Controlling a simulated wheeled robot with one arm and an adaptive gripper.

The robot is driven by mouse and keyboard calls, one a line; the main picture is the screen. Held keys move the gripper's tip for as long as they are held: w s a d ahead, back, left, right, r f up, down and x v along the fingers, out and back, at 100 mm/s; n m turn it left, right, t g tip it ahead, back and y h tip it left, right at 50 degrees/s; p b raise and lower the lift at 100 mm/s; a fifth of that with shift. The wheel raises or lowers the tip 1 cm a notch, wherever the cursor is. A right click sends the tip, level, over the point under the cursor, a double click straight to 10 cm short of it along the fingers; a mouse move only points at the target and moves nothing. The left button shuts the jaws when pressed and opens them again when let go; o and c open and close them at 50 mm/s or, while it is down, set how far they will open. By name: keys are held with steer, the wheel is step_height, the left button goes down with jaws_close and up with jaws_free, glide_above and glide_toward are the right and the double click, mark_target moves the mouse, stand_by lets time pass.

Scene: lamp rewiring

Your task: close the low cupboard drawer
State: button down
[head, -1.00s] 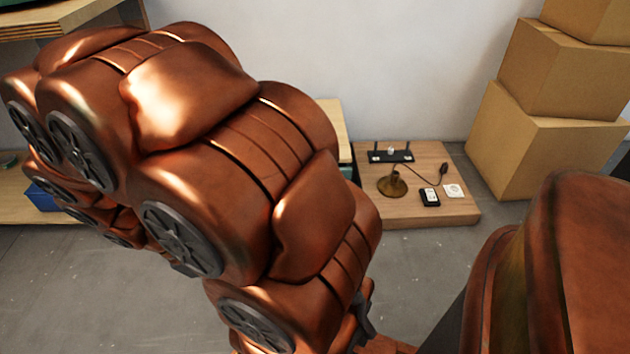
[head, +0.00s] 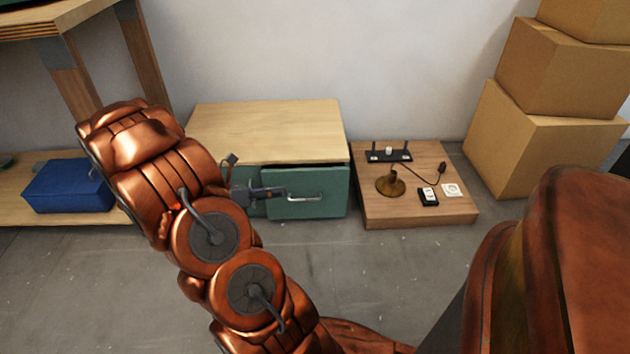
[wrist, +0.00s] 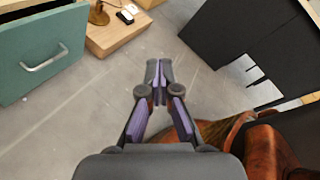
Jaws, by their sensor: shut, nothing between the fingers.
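The low cupboard (head: 265,125) has a pale wooden top and a green front. Its green drawer (head: 330,205) stands slightly out, with a dark gap along its upper edge. The drawer has a pale bar handle (head: 308,198). In the wrist view the drawer front (wrist: 25,45) and its handle (wrist: 45,60) are at the upper left. My gripper (head: 280,192) overlaps the drawer's left part in the head view. In the wrist view my gripper (wrist: 157,75) is shut and empty over bare floor, apart from the drawer front. My arm hides the cupboard's left part.
A low wooden platform (head: 420,213) right of the cupboard holds a brass lamp base (head: 390,185) and small electrical parts. Cardboard boxes (head: 545,150) are stacked at the right. A blue box (head: 68,188) sits on a shelf at left. The floor (head: 390,280) in front is clear.

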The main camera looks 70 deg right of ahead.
steer(key=w+d+f+n+h, duration=0.2)
steer(key=d+f+n+h, duration=0.1)
steer(key=d+f+n, duration=0.5)
steer(key=n+t+h+b, duration=0.3)
steer(key=n+t+b, duration=0.1)
steer(key=n, duration=0.4)
glide_toward(321, 174)
steer(key=s+d, duration=0.2)
steer(key=s, duration=0.2)
steer(key=d, duration=0.1)
steer(key=d+b, duration=0.1)
steer(key=w+b, duration=0.1)
steer(key=shift+d+f, duration=0.35)
steer(key=shift+d, duration=0.05)
steer(key=shift+w+d+r, duration=0.15)
steer(key=shift+w+d, duration=0.05)
steer(key=shift+d, duration=0.35)
